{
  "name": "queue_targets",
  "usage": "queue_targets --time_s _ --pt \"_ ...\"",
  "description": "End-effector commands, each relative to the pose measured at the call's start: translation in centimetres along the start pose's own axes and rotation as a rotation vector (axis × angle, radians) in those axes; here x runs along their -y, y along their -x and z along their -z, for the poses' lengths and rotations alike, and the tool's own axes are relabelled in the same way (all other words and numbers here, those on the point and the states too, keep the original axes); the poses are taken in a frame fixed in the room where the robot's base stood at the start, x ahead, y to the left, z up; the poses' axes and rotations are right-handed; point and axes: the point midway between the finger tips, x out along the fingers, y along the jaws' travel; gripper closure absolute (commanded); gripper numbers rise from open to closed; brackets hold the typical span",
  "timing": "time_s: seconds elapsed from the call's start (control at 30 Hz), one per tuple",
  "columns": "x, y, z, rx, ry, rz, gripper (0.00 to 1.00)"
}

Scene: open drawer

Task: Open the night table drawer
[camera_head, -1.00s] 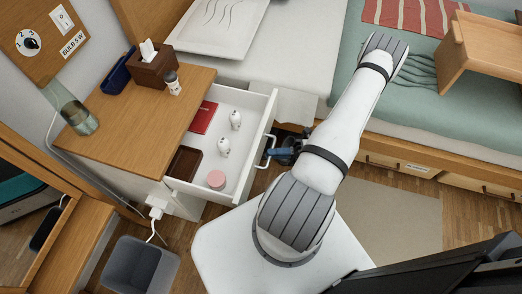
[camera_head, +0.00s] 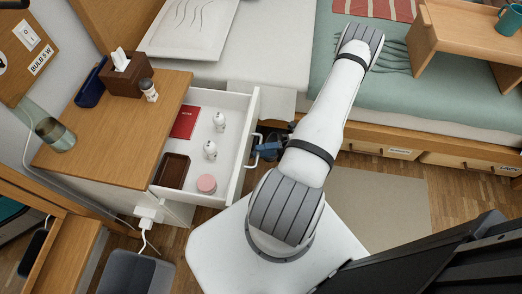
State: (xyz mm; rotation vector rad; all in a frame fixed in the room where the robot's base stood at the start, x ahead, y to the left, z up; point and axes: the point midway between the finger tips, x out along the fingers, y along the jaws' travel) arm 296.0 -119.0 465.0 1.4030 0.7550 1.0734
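The night table (camera_head: 135,120) has a wooden top and white body, at the left of the head view. Its white drawer (camera_head: 238,135) is pulled well out toward the right. Inside lie a red book (camera_head: 185,122), two small white bottles, a dark brown tray (camera_head: 172,170) and a pink round box (camera_head: 206,183). A white bar handle (camera_head: 258,150) is on the drawer front. My gripper (camera_head: 268,146) is at the handle, mostly hidden behind my white arm. I cannot tell whether its fingers are closed on the handle.
A brown tissue box (camera_head: 127,75), a blue holder and a small bottle stand on the night table top. The bed (camera_head: 440,88) with a wooden bed tray lies behind my arm. A grey bin (camera_head: 136,273) is at the lower left. Floor shows at the right.

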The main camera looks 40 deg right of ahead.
Motion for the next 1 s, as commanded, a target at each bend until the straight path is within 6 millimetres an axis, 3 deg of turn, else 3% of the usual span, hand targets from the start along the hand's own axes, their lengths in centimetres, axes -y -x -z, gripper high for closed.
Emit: queue_targets --time_s 0.17,0.6,1.0 --pt "0.0 0.6 0.0 0.002 0.0 0.0 0.68" --pt "0.0 7.2 0.0 0.002 0.001 0.001 0.68" --pt "0.0 7.8 0.0 -0.001 -0.001 0.0 0.68"
